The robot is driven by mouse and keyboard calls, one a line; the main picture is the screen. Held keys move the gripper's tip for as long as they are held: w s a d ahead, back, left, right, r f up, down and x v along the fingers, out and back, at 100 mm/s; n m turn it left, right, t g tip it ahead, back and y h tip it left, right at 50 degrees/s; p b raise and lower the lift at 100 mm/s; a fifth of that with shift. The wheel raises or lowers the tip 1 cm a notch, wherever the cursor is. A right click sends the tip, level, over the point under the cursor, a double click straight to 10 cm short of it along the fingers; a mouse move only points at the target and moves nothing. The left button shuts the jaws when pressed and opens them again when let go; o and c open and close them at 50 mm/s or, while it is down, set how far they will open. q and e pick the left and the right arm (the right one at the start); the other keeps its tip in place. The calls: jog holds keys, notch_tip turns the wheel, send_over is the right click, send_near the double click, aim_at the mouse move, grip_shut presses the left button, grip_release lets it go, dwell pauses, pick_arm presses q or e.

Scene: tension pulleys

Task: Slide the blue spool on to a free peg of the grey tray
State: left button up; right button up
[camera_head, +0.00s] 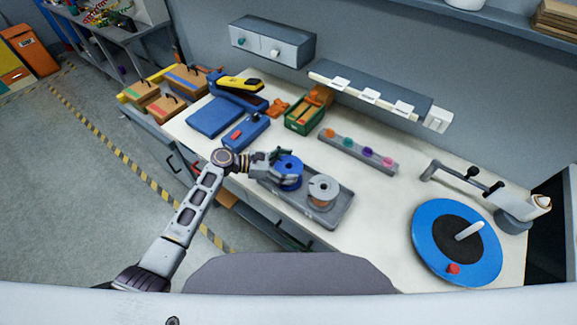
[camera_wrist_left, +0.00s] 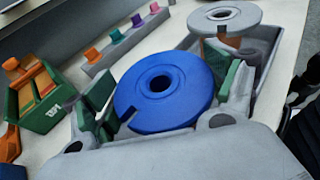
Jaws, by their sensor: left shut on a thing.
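The blue spool (camera_head: 289,166) is over the left part of the grey tray (camera_head: 336,215) in the head view. My left gripper (camera_head: 279,168) is shut on it; in the left wrist view its green-padded fingers stand on either side of the blue spool (camera_wrist_left: 160,88). The spool's round face with its centre hole points up, slightly tilted. A grey spool (camera_head: 323,187) with copper-coloured winding sits on the tray to the right, and also shows in the left wrist view (camera_wrist_left: 225,18). Any peg under the blue spool is hidden, and I cannot tell whether the spool touches the tray. My right gripper is out of view.
A strip with several coloured knobs (camera_head: 358,153) lies behind the tray. A green bin (camera_head: 304,118) with orange parts stands behind and left. A blue turntable (camera_head: 427,240) is at the right. The bench between tray and turntable is clear.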

pick_arm(q)
jog(key=shift+f, duration=0.2)
jog(key=o, duration=1.4)
jog(key=shift+a, duration=0.1)
jog(key=shift+a+r, duration=0.15)
jog(key=shift+a, duration=0.35)
jog(key=v, duration=1)
jog(key=shift+s+a+r, duration=0.15)
jog(key=shift+s+a, duration=0.05)
jog(key=shift+a, duration=0.15)
